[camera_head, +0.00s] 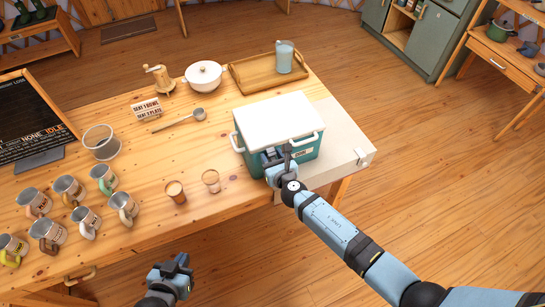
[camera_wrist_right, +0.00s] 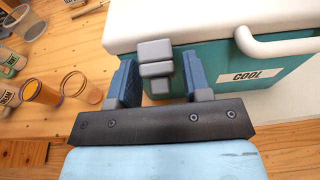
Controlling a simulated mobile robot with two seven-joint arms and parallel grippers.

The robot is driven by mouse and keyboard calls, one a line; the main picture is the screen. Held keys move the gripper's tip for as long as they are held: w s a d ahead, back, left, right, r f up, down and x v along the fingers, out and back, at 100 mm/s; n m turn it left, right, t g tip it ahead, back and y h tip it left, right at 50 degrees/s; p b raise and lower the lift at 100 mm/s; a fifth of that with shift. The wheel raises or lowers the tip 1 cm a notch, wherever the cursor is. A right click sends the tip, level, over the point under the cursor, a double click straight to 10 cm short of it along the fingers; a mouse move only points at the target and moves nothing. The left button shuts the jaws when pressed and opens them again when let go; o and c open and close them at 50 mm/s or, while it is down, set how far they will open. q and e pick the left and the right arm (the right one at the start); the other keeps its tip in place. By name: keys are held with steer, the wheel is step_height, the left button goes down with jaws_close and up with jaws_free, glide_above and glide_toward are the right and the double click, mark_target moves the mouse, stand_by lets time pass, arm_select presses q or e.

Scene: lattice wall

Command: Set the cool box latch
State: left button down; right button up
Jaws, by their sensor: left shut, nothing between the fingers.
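The cool box (camera_head: 293,150) is teal with a white lid (camera_head: 278,118) that is down on it. It stands at the right end of the table, and its COOL label (camera_wrist_right: 245,77) shows in the right wrist view. The grey latch (camera_wrist_right: 156,68) is a stack of blocks at the front, below the lid's edge. My right gripper (camera_wrist_right: 158,85) is open at the box front. Its blue fingers stand on both sides of the latch, with gaps visible. In the head view the right gripper (camera_head: 278,157) hides the latch. My left gripper (camera_head: 181,262) is shut and empty, before the table's front edge.
Two small glasses (camera_head: 175,192) stand left of the box, with several mugs (camera_head: 87,217) further left.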

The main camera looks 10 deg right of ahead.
steer(key=shift+s+d+r, duration=0.1)
steer(key=shift+s, duration=0.2)
steer(key=v, duration=1.3)
steer(key=shift+s, duration=0.1)
steer(key=shift+c, duration=0.3)
